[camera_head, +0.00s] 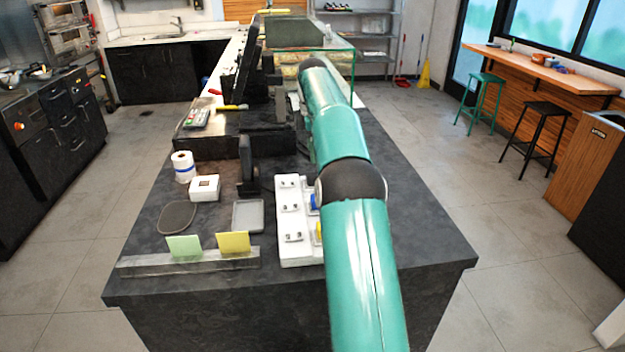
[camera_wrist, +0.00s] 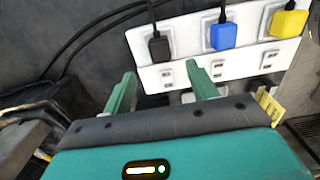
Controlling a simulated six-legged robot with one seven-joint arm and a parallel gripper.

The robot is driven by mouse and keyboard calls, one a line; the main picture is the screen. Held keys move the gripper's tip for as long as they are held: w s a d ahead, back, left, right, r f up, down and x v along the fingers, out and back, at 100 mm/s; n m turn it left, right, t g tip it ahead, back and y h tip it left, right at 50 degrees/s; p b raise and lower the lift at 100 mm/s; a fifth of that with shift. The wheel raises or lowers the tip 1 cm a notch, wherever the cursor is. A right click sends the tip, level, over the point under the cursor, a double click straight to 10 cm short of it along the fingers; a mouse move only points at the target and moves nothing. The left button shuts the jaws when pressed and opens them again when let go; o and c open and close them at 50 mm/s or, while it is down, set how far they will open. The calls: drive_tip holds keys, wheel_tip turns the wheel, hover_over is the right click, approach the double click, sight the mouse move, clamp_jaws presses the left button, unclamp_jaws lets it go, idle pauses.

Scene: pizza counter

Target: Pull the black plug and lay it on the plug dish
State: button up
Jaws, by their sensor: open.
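In the wrist view a white power strip (camera_wrist: 192,50) holds a black plug (camera_wrist: 159,46) at left, a blue plug (camera_wrist: 222,36) in the middle and a yellow plug (camera_wrist: 287,21) at right. Each has a black cord. My gripper (camera_wrist: 161,72) is open and empty, its two teal fingers reaching toward the strip below the black plug, apart from it. In the head view the strip (camera_head: 292,222) stands beside my arm, which hides the black plug and my gripper. A dark oval dish (camera_head: 177,217) and a grey square tray (camera_head: 248,216) lie to its left; I cannot tell which is the plug dish.
A green card (camera_head: 185,246) and a yellow card (camera_head: 233,242) stand in a holder at the counter's front. A white box (camera_head: 205,188), a paper roll (camera_head: 183,166) and a black upright holder (camera_head: 248,178) stand behind. The counter's front right is clear.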

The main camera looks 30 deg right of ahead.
idle(0.3)
drive_tip(key=shift+f, duration=4.5)
drive_tip(key=shift+c, duration=0.2)
clamp_jaws()
drive_tip(key=shift+r, duration=3)
